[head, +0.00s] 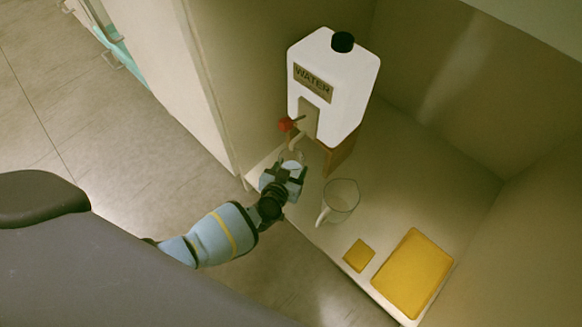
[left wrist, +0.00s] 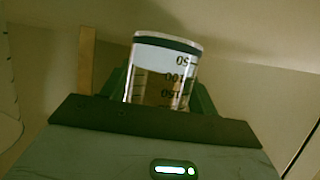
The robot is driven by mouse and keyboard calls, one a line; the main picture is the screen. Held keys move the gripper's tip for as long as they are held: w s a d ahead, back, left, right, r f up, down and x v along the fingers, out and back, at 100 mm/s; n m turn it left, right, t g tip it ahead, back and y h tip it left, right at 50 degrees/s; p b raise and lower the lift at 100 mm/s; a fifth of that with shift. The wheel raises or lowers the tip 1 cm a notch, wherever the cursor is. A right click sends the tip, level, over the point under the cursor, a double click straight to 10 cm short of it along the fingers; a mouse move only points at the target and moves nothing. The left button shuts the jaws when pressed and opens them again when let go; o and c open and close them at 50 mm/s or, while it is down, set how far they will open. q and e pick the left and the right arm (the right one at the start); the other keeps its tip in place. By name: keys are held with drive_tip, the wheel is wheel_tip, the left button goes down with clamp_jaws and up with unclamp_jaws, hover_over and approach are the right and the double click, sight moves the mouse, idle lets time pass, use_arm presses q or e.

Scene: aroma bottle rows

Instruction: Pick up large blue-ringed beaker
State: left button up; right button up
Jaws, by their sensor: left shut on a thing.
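A clear beaker (left wrist: 163,72) with dark scale marks and a dark bluish ring under its pale rim fills the middle of the left wrist view. My left gripper (left wrist: 160,92) is shut on it, with a finger on each side. In the head view, my left gripper (head: 283,176) is below the water tank's spout, and only the beaker's top (head: 292,157) shows beyond it. The beaker's lower part is hidden by the gripper. I cannot tell whether it touches the shelf. My right gripper is not in view.
A white water tank (head: 333,88) with a red tap (head: 286,124) stands on a wooden stand (head: 340,152). A clear jug with a handle (head: 341,197) stands right of my gripper. A small yellow pad (head: 358,255) and a larger one (head: 412,273) lie nearer the front. Walls enclose the shelf.

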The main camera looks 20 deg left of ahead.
use_arm(q)
drive_tip(key=shift+r, duration=0.1)
drive_tip(key=shift+r+p, duration=0.4)
drive_tip(key=shift+p, duration=0.25)
wheel_tip(320, 180, up, 3)
drive_tip(key=p, duration=0.3)
drive_tip(key=shift+s, duration=0.1)
drive_tip(key=s+p, duration=0.5)
drive_tip(key=s, duration=1.2)
drive_tip(key=shift+s+d+f, duration=0.25)
drive_tip(key=shift+s+d, duration=0.15)
